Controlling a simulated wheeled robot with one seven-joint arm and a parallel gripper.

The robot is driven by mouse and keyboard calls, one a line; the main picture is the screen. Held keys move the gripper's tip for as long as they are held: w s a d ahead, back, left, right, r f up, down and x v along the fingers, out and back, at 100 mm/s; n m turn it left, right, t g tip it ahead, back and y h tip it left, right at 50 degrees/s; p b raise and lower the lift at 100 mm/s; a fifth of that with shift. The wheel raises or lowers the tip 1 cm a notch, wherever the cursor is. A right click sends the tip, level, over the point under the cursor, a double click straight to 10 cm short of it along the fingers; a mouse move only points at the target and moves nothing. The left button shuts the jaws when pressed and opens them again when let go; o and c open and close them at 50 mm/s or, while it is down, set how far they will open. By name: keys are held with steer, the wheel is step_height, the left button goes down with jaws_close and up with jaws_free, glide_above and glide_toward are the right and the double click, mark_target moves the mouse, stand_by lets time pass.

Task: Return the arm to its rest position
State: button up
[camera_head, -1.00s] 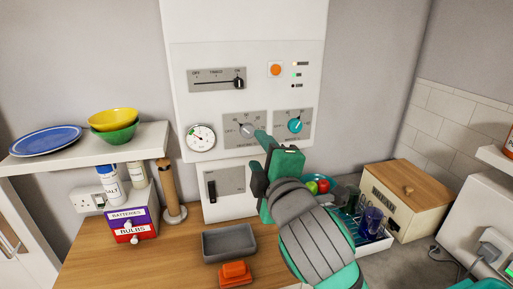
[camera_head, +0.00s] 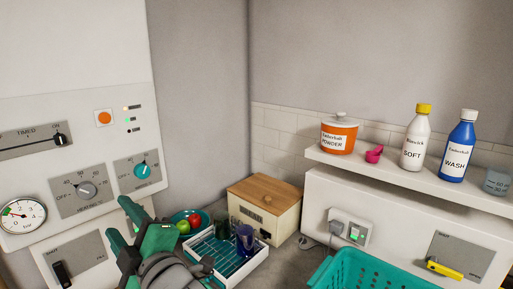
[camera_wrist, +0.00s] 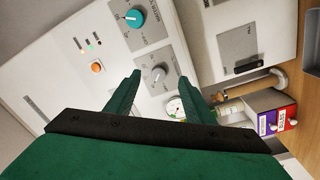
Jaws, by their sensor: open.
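My gripper (camera_head: 128,232) is at the lower left of the head view, in front of the white control panel (camera_head: 75,110). In the wrist view its two green fingers (camera_wrist: 158,95) are spread apart with nothing between them. Beyond the fingers are the grey knob (camera_wrist: 157,74) and the pressure gauge (camera_wrist: 175,107) on the panel. The fingers appear apart from the knob, though the exact gap is hard to judge. The teal knob (camera_head: 142,171) is to the right of the grey one in the head view.
A dish rack (camera_head: 232,262) with glasses, a fruit bowl (camera_head: 187,224) and a wooden bread bin (camera_head: 264,207) stand right of my gripper. A shelf (camera_head: 400,173) holds bottles and an orange tub (camera_head: 339,134). A teal basket (camera_head: 375,272) is at the lower right.

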steer(key=s+d+f+m+t+h, duration=0.1)
steer(key=d+f+m+t+h, duration=0.15)
steer(key=d+f+m, duration=0.55)
steer(key=s+d+f+m+t+h, duration=0.15)
steer(key=f+m+h, duration=0.25)
steer(key=f, duration=0.7)
steer(key=s+d+f+m+t+h, duration=0.1)
steer(key=d+f+m+t+h, duration=0.15)
steer(key=d+f+m, duration=0.55)
steer(key=s+d+f+m+g+h, duration=0.15)
steer(key=s+d+f+h, duration=0.25)
steer(key=s+f, duration=0.85)
steer(key=s+d+f+g, duration=0.1)
steer(key=s+d+f, duration=0.1)
steer(key=s, duration=0.6)
steer(key=s+d+f+g+h, duration=0.1)
steer(key=s+d, duration=0.2)
steer(key=s, duration=0.5)
steer(key=shift+s+d+f, duration=0.2)
steer(key=shift+d+f, duration=0.1)
steer(key=shift+f, duration=0.05)
